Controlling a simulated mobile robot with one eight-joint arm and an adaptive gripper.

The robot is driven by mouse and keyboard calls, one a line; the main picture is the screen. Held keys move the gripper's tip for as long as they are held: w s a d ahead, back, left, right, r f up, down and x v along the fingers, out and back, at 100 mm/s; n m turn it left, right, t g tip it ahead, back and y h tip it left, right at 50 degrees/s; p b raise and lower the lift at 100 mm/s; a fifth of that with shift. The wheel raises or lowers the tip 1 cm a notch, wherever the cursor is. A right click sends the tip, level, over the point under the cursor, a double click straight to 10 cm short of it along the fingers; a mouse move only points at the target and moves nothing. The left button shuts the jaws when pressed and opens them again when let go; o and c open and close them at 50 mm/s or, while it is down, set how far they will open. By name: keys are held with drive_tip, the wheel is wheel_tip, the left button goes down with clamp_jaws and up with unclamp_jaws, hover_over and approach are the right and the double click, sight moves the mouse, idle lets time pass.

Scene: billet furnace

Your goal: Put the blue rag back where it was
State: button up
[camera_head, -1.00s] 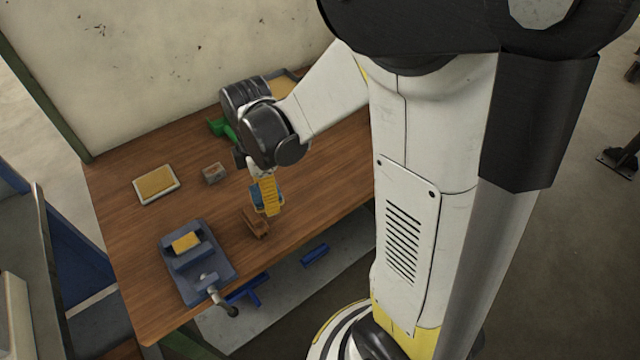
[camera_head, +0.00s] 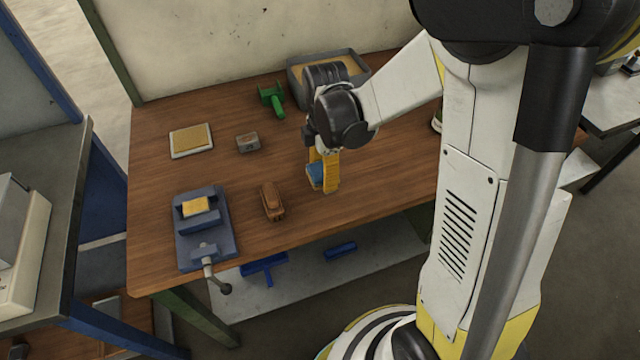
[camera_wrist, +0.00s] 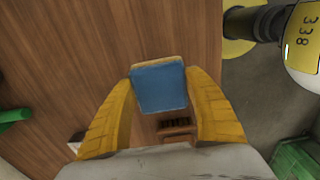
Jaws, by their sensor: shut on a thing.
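The blue rag (camera_head: 315,173) is between the yellow fingers of my gripper (camera_head: 325,178), over the front right part of the wooden table (camera_head: 375,185). In the wrist view, the rag (camera_wrist: 158,88) is a squarish blue piece with a pale tan edge. My gripper (camera_wrist: 160,84) is shut on it, one finger at each side. Wood shows around the rag; I cannot tell how high it is above the table.
A wooden brush (camera_head: 271,203) lies left of my gripper. A blue-grey vise (camera_head: 222,245) holds a yellow block. A tan pad (camera_head: 191,140), small grey box (camera_head: 248,142), green tool (camera_head: 274,99) and grey tray (camera_head: 297,88) stand farther back. The table's middle is clear.

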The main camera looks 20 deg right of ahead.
drive_tip(key=shift+w+a+f, duration=0.25)
drive_tip(key=shift+w+f, duration=0.2)
wheel_tip(320, 180, down, 4)
drive_tip(key=shift+r+b, duration=0.1)
drive_tip(key=shift+b, duration=0.9)
drive_tip(key=shift+r, duration=0.1)
drive_tip(key=o, duration=0.7)
drive_tip(key=shift+f, duration=0.25)
drive_tip(key=o, duration=0.4)
drive_tip(key=shift+o, duration=0.2)
drive_tip(key=shift+r, duration=0.1)
